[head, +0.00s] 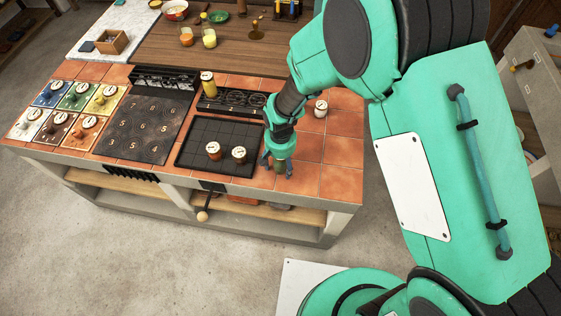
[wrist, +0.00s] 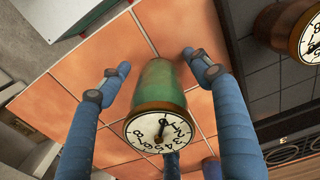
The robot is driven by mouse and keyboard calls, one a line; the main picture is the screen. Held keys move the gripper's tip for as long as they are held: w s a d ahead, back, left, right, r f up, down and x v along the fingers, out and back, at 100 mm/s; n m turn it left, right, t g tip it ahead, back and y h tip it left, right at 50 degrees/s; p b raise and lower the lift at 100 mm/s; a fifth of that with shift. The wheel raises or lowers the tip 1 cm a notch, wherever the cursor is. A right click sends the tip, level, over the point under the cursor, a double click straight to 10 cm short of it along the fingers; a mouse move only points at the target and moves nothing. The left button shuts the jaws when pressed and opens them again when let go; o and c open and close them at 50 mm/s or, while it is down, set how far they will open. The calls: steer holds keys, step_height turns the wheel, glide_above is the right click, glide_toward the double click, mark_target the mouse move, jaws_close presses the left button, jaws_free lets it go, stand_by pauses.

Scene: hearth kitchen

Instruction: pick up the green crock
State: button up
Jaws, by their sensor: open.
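The green crock (wrist: 160,85) stands on the terracotta tiles in the wrist view, with a brown rim and a white numbered dial on its lid. My gripper (wrist: 156,68) is open, with one blue finger on each side of the crock and a gap visible on both sides. In the head view my gripper (head: 277,165) is low over the tiles just right of the black tray. The crock (head: 280,167) is mostly hidden there between the fingers.
The black tray (head: 190,158) holds two brown crocks with dials (head: 214,150). A white crock (head: 321,108) stands on the tiles behind my gripper. A yellow jar (head: 208,84) stands farther back. Bare tiles (head: 340,182) lie to the right, up to the counter edge.

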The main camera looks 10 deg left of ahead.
mark_target(282, 161)
steer(key=c, duration=1.6)
steer(key=shift+r, duration=0.15)
steer(key=shift+r, duration=0.55)
steer(key=shift+s+d+r+p, duration=0.15)
steer(key=shift+s+r+p, duration=0.15)
steer(key=shift+r, duration=0.3)
steer(key=shift+s+d+r+p, duration=0.15)
steer(key=shift+r+p, duration=0.15)
steer(key=shift+r, duration=0.3)
steer(key=s+d, duration=0.2)
steer(key=s, duration=0.2)
steer(key=s+d+p, duration=0.1)
steer(key=s+d, duration=0.2)
steer(key=s, duration=0.1)
steer(key=s+d+r, duration=0.1)
steer(key=s+d, duration=0.1)
steer(key=s, duration=0.3)
steer(key=shift+d+r+p, duration=0.1)
steer(key=shift+d+p, duration=0.2)
steer(key=shift+p, duration=0.05)
steer(key=shift+w, duration=0.1)
